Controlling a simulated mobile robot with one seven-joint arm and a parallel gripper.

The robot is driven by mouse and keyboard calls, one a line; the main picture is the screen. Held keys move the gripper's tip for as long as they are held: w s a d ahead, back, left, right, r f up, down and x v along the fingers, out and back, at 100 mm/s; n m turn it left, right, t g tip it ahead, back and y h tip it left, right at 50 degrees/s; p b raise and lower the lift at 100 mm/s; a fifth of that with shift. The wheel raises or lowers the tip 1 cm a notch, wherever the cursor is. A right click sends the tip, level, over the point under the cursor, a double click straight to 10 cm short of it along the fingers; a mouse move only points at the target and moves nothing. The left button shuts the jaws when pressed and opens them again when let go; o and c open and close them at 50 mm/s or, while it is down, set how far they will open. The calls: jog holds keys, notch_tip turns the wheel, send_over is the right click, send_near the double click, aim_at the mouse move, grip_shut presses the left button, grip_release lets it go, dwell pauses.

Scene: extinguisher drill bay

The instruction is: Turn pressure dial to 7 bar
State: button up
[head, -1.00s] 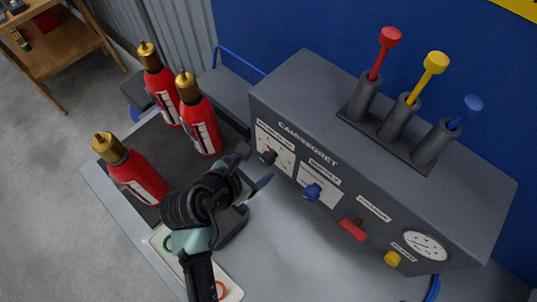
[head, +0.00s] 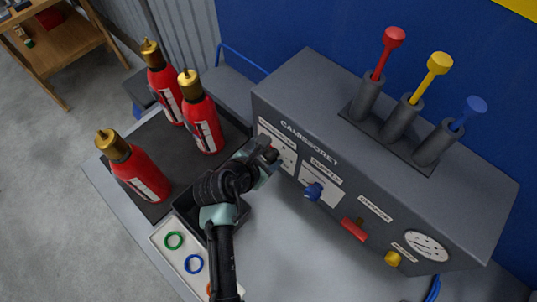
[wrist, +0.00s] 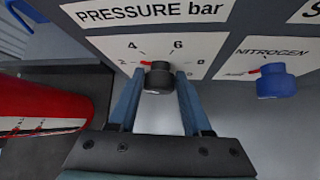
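The pressure dial is a black knob (wrist: 158,78) on a white plate marked PRESSURE bar (wrist: 150,45) in the wrist view. A red pointer at its upper left points left, toward the low numbers; the 4 and 6 stand above the knob. My gripper (wrist: 158,82) is open, with one blue-grey finger on each side of the knob. I cannot tell whether either finger touches it. In the head view my gripper (head: 266,158) is at the panel's left end and mostly hides the knob; part of the dial plate (head: 286,152) shows.
Right of the dial are a blue supply knob (head: 313,191), a red lever (head: 354,230), a yellow knob (head: 392,258) and a gauge (head: 426,247). Red extinguishers (head: 203,120) stand on a dark mat at left. A tray with rings (head: 165,257) lies in front.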

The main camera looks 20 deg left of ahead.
grip_shut()
